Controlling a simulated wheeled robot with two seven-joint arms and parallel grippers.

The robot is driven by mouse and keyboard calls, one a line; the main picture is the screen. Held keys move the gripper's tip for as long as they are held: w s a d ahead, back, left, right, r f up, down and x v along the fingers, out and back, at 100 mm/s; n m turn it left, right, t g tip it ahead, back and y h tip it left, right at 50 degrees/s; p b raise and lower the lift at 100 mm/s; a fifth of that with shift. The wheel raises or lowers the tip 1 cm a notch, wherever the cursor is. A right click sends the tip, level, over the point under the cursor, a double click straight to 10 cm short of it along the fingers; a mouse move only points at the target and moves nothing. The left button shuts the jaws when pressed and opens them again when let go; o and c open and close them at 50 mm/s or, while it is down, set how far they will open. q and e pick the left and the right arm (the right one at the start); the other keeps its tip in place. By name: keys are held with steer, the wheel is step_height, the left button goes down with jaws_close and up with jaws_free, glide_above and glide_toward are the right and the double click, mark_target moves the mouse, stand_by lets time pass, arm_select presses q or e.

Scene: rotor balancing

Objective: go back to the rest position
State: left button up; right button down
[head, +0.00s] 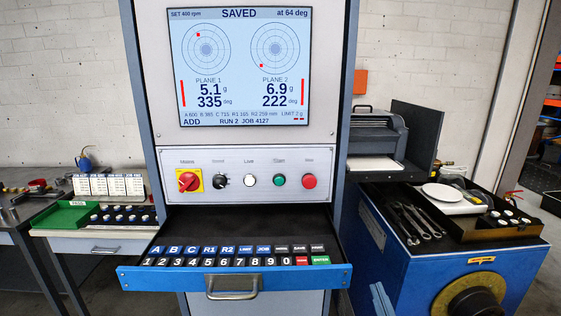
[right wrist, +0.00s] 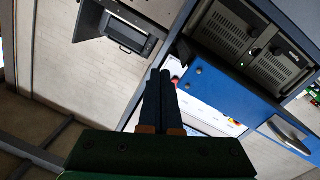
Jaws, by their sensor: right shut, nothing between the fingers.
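My right gripper (right wrist: 160,74) is in the right wrist view, its two dark blue fingers together with nothing between them. In the head view only its blue fingertips (head: 380,299) show at the bottom edge, right of the keyboard drawer's handle and apart from it. My left gripper is not in view. The console screen (head: 240,68) reads SAVED at 64 deg, with plane 1 at 5.1 g, 335 deg and plane 2 at 6.9 g, 222 deg. The blue-fronted keyboard drawer (head: 145,277) is pulled out below the control panel (head: 264,184).
A blue cabinet (head: 385,262) at right carries a dark tray (head: 470,235), wrenches (head: 415,222) and a white round scale pan (head: 442,192). A printer (head: 378,136) stands behind it. At left a bench holds a green tray (head: 62,219) and job cards (head: 108,186).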

steer(key=s+d+f+m+g, duration=0.1)
steer(key=s+f+g, duration=0.25)
steer(key=f, duration=0.25)
steer(key=s+f+m+g, duration=0.1)
steer(key=s+f+g, duration=0.25)
steer(key=f, duration=0.25)
steer(key=s+a+f+g+y, duration=0.1)
steer(key=s+f+g, duration=0.35)
steer(key=s, duration=0.35)
steer(key=s+a+f+g, duration=0.25)
steer(key=s+f, duration=0.25)
steer(key=s, duration=0.3)
step_height(320, 180, down, 17)
steer(key=s+g, duration=0.1)
steer(key=s+d+f+g, duration=0.1)
steer(key=s+d+f, duration=0.2)
steer(key=s+f, duration=0.7)
steer(key=shift+s+f+g, duration=0.2)
steer(key=shift+s+g, duration=0.1)
steer(key=shift+s, duration=0.95)
